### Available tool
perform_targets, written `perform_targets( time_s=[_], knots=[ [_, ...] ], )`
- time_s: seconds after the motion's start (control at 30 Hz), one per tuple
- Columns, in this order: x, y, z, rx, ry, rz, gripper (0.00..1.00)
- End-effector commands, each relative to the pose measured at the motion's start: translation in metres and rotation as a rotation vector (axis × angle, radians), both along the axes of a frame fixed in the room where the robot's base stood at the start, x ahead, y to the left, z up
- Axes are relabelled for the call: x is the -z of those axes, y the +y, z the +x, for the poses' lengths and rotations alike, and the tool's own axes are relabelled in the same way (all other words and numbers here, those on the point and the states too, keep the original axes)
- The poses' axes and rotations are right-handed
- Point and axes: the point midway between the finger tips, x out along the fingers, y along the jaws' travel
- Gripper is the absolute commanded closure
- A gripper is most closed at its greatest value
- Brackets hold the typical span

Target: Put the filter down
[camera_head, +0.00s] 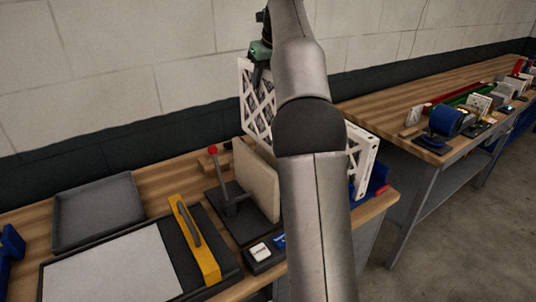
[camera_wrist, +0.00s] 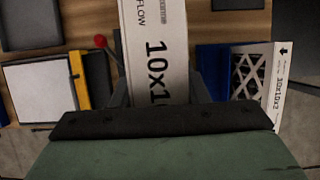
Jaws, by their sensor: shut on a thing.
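My gripper (camera_head: 260,52) is shut on a white-framed filter (camera_head: 256,108) with a dark lattice face. The filter hangs upright below the gripper, above the back of the near bench, and my arm hides part of it. In the wrist view the filter's printed edge (camera_wrist: 157,45) lies between the two dark fingers of my gripper (camera_wrist: 158,88). A second filter (camera_head: 363,165) stands at the right end of the bench by a blue holder, partly behind my arm. It also shows in the wrist view (camera_wrist: 268,85), beside the blue holder (camera_wrist: 211,70).
A beige panel (camera_head: 258,183) stands on a dark base with a red-knobbed lever (camera_head: 222,180). A grey tray (camera_head: 98,212), a pale board (camera_head: 115,270) and a yellow bar (camera_head: 194,240) lie to the left. A second bench (camera_head: 400,98) with several items stands right.

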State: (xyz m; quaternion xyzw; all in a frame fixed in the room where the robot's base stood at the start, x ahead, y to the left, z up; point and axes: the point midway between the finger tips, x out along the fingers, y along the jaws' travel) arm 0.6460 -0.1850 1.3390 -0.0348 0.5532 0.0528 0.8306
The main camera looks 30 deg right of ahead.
Motion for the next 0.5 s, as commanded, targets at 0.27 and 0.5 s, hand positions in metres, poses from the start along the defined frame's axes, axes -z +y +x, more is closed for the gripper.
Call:
perform_targets(
  time_s=[0.27,0.5],
  knots=[
    [0.078,0.0,-0.001,0.0,0.003,0.002,0.96],
    [0.136,0.0,-0.001,0.001,0.002,0.001,0.96]
  ],
)
